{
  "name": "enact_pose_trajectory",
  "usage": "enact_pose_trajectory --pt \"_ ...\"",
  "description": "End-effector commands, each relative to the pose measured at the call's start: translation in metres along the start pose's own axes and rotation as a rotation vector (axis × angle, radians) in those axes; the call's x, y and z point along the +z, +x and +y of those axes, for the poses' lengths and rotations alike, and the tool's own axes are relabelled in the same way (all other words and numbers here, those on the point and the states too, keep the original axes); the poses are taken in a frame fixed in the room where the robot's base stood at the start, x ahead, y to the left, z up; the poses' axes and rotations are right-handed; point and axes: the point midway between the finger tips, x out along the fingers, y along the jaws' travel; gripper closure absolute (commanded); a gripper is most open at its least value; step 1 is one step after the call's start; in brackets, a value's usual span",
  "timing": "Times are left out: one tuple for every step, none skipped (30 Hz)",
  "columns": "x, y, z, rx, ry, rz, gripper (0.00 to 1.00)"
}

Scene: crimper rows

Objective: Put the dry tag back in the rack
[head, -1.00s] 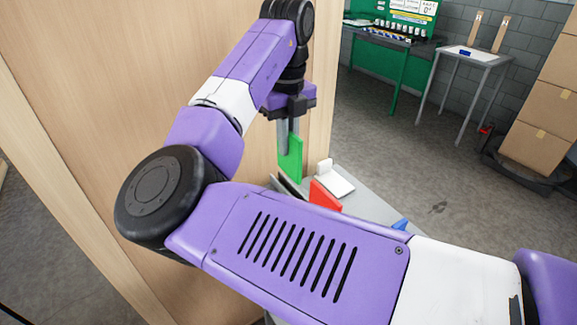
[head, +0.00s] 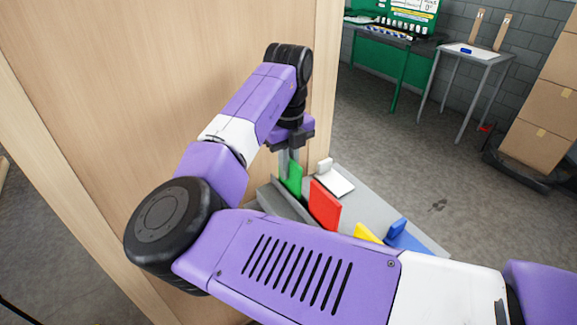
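My gripper (head: 289,165) points down at the far end of a grey table, with its fingers closed on a green tag (head: 295,180). The green tag is upright, and its lower edge is hidden behind a grey slanted piece (head: 287,206) that looks like part of the rack. I cannot tell whether the tag touches the rack's bottom. A red tag (head: 325,206) stands upright just in front and to the right. A yellow tag (head: 368,234) is partly hidden by my arm. No lettering shows which tag is the dry one.
A white plate with a small white block (head: 324,165) lies behind the red tag. A blue piece with a raised block (head: 397,227) lies at the table's right. A wooden panel (head: 150,80) rises close on the left. Floor beyond the table is open.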

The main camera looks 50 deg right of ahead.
Motion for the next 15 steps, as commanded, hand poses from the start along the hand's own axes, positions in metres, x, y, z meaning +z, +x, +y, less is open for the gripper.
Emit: enact_pose_trajectory --pt "0.0000 0.0002 -0.0001 0.000 0.000 0.000 0.82" --pt "0.0000 0.0001 -0.0001 0.000 0.000 0.000 0.76" --pt "0.0000 0.0001 -0.0001 0.000 0.000 0.000 0.68" --pt "0.0000 0.0001 -0.0001 0.000 0.000 0.000 0.68" --pt "0.0000 0.0001 0.0000 0.000 0.000 0.000 0.68" --pt "0.0000 0.0000 -0.0001 0.000 0.000 0.000 0.68" --pt "0.0000 0.0000 -0.0001 0.000 0.000 0.000 0.68" --pt "0.0000 0.0000 -0.0001 0.000 0.000 0.000 0.68" --pt "0.0000 0.0000 -0.0001 0.000 0.000 0.000 0.68" --pt "0.0000 0.0000 0.0000 0.000 0.000 0.000 0.68" --pt "0.0000 -0.0001 0.0000 0.000 0.000 0.000 0.68" --pt "0.0001 -0.0005 0.0000 0.000 0.000 0.000 0.68" --pt "0.0001 -0.0014 0.0000 0.000 0.000 0.000 0.68" --pt "0.0002 -0.0028 0.0001 0.001 0.000 -0.001 0.68" --pt "0.0003 -0.0044 0.0000 0.000 0.000 -0.001 0.68"
